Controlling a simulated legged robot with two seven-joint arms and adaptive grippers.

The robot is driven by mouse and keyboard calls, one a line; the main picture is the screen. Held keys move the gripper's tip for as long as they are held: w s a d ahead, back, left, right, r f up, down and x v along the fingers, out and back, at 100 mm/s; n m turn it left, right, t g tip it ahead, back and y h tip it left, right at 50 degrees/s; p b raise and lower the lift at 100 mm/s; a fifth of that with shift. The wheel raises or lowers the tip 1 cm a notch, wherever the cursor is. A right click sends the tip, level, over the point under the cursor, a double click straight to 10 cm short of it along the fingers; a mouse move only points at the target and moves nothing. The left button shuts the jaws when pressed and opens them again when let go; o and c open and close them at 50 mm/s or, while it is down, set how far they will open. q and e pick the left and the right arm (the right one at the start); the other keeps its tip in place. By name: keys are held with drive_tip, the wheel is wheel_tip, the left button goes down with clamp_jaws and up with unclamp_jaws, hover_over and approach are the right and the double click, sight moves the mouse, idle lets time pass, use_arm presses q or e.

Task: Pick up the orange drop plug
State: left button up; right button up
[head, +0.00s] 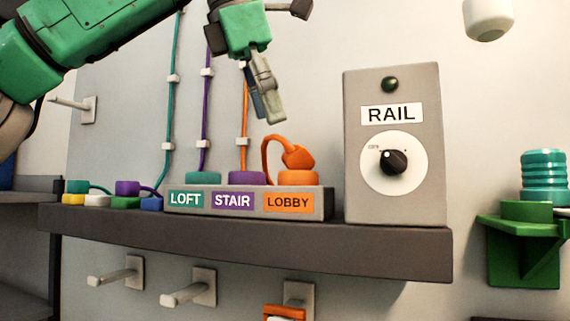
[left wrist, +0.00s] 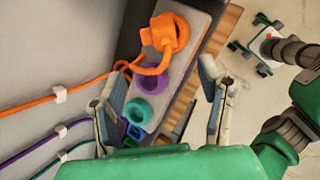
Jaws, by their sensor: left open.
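The orange drop plug (head: 297,156) tops an orange cord that loops up at the orange round socket (head: 299,178) above the LOBBY label. Whether it is seated in the socket I cannot tell. In the left wrist view the orange plug (left wrist: 158,36) is at the top centre, beyond the fingers. My left gripper (head: 266,105) points down above the strip, up and left of the plug, apart from it. In the left wrist view its fingers (left wrist: 163,80) are spread with nothing held between them. My right gripper is not in view.
The grey labelled strip (head: 247,188) also bears teal and purple sockets on a dark shelf (head: 240,240). A RAIL box (head: 430,150) with a black knob stands close right of the strip. Wall cables and small coloured plugs (head: 127,188) are at left. Pegs (head: 190,290) stick out below.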

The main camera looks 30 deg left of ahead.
sight(297, 145)
use_arm(q)
drive_tip(key=w+d+f, duration=0.1)
drive_tip(key=w+d, duration=0.1)
drive_tip(key=shift+w+d+f, duration=0.35)
drive_tip(key=shift+d, duration=0.05)
drive_tip(key=shift+w+d+f+p, duration=0.15)
drive_tip(key=shift+d+f+p, duration=0.05)
drive_tip(key=shift+f+p, duration=0.1)
drive_tip(key=w+a+f, duration=0.2)
drive_tip(key=f, duration=0.1)
drive_tip(key=shift+a+f, duration=0.1)
drive_tip(key=shift+a, duration=0.1)
drive_tip(key=shift+s+d, duration=0.3)
drive_tip(key=shift+d, duration=0.25)
drive_tip(key=c, duration=1.2)
drive_tip(key=shift+d, duration=0.15)
drive_tip(key=shift+c, duration=0.3)
drive_tip(key=shift+w+a, duration=0.15)
drive_tip(key=shift+a, duration=0.1)
drive_tip(key=shift+c, duration=0.4)
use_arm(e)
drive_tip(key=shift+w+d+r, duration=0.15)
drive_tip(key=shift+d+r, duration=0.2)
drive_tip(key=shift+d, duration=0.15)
